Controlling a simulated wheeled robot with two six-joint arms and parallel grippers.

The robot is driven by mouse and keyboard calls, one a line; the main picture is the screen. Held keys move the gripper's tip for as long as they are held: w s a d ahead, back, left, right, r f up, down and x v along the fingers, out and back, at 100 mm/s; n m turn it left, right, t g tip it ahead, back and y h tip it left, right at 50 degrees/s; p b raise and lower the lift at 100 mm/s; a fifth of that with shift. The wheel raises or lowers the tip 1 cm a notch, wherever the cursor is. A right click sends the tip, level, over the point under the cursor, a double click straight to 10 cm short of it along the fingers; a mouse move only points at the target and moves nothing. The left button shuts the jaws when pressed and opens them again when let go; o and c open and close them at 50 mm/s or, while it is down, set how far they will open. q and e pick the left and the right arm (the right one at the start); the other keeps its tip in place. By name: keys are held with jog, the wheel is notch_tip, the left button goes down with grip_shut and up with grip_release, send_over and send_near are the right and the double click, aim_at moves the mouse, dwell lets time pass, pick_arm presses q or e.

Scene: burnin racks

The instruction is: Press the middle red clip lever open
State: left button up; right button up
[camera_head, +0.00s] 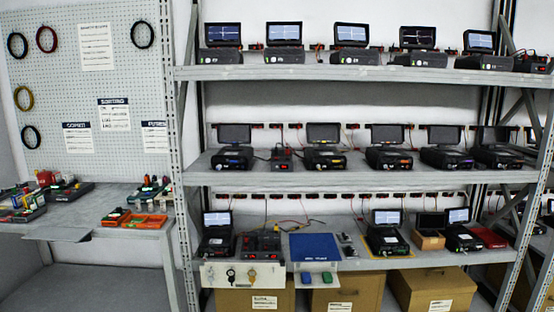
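A black fixture (262,243) with small red parts on top sits on the lowest shelf, left of a blue mat. The red parts may be clip levers, but they are too small to tell apart or to see whether any is open. Neither of my grippers shows in the head view.
A light panel (214,274) with round dark and brass fittings hangs at the shelf front below the fixture. A blue mat (314,247) lies to the right. A black device with a screen (216,236) stands to the left. Cardboard boxes (345,291) fill the space underneath.

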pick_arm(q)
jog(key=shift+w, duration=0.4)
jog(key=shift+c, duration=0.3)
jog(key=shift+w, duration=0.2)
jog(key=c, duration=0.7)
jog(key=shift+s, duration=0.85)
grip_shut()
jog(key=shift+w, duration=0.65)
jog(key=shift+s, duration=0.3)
